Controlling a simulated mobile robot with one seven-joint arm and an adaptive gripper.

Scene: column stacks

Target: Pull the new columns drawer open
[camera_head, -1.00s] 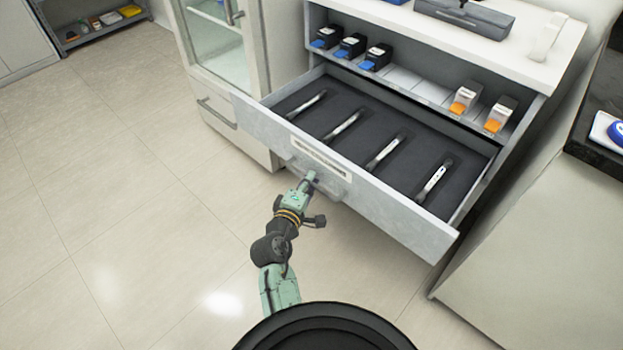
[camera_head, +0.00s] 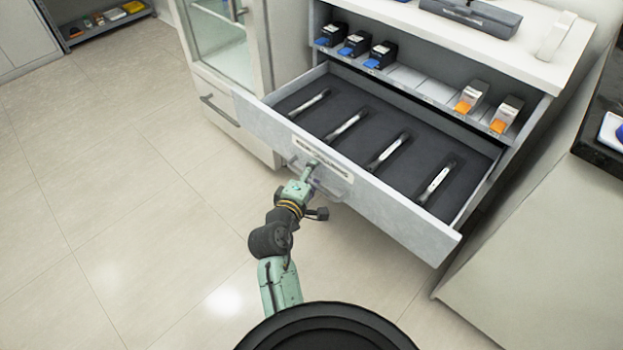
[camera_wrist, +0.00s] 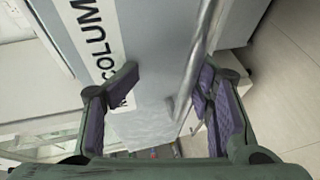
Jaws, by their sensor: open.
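The drawer (camera_head: 400,222) stands open, pulled well out of its cabinet, with several slim white columns lying in slots of its dark lining. Its front carries a white label (camera_head: 318,157) and a bar handle (camera_head: 322,184). In the wrist view the label (camera_wrist: 95,40) reads "COLUM" in part, and the handle (camera_wrist: 192,70) runs slantwise near the right finger. My gripper (camera_head: 310,172) is at the drawer front by the handle. In the wrist view my gripper (camera_wrist: 165,105) is open, its purple-padded fingers apart. Whether the handle lies between the fingers or beside them, I cannot tell.
Above the drawer, a shelf holds black-and-blue boxes (camera_head: 382,55) and orange-and-white boxes (camera_head: 471,96). A glass-door cabinet (camera_head: 220,45) stands to the left, a counter (camera_head: 535,230) to the right. The floor (camera_head: 110,190) in front and left is clear.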

